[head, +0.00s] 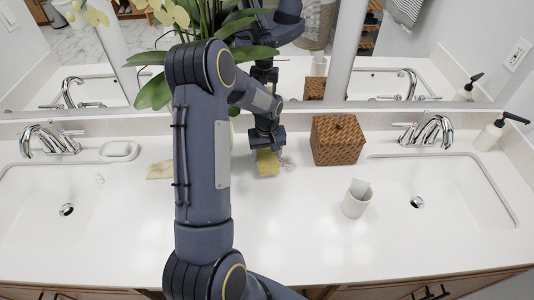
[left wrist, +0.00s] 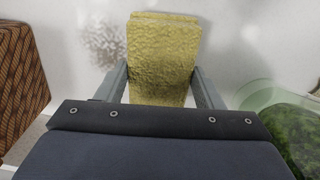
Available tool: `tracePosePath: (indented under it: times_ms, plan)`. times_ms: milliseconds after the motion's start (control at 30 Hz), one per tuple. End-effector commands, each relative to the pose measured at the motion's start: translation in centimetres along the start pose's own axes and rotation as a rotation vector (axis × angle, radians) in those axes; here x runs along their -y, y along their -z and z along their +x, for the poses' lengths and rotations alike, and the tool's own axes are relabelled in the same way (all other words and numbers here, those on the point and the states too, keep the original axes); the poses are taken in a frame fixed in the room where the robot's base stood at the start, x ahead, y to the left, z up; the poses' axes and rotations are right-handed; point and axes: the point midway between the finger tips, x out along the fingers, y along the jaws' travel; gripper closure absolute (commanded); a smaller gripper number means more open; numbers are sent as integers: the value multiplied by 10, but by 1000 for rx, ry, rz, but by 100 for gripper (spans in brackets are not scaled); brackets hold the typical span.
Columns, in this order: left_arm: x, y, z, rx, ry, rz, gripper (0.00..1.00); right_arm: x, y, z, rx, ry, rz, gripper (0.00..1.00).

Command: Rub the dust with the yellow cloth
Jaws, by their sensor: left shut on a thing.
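My left gripper (head: 267,152) reaches down to the back of the white counter. It is shut on the yellow cloth (head: 267,164), which is folded into a pad. In the left wrist view the cloth (left wrist: 162,50) sits between the two fingers of the gripper (left wrist: 160,85). The dust (head: 287,161) is a grey speckled patch on the counter just right of the cloth. In the left wrist view the dust (left wrist: 105,43) lies beside the cloth's left edge, and part of it may be under the cloth. My right gripper is not in view.
A brown woven box (head: 337,140) stands close right of the dust. A white cup (head: 356,198) stands in front of it. A soap dish (head: 119,151) and a pale yellow cloth-like piece (head: 160,170) lie left. A plant (head: 215,30) stands behind my arm. Sinks flank the counter; its front middle is clear.

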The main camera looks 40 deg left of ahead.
Motion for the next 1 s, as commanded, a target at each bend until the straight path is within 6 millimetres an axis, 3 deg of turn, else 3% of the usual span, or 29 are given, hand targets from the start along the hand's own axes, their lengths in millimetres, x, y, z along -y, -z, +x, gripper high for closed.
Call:
tracePosePath:
  times_ms: [1000]
  plan:
    - [-3, 0, 17, 0, -1, 1, 57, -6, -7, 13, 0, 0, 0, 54]
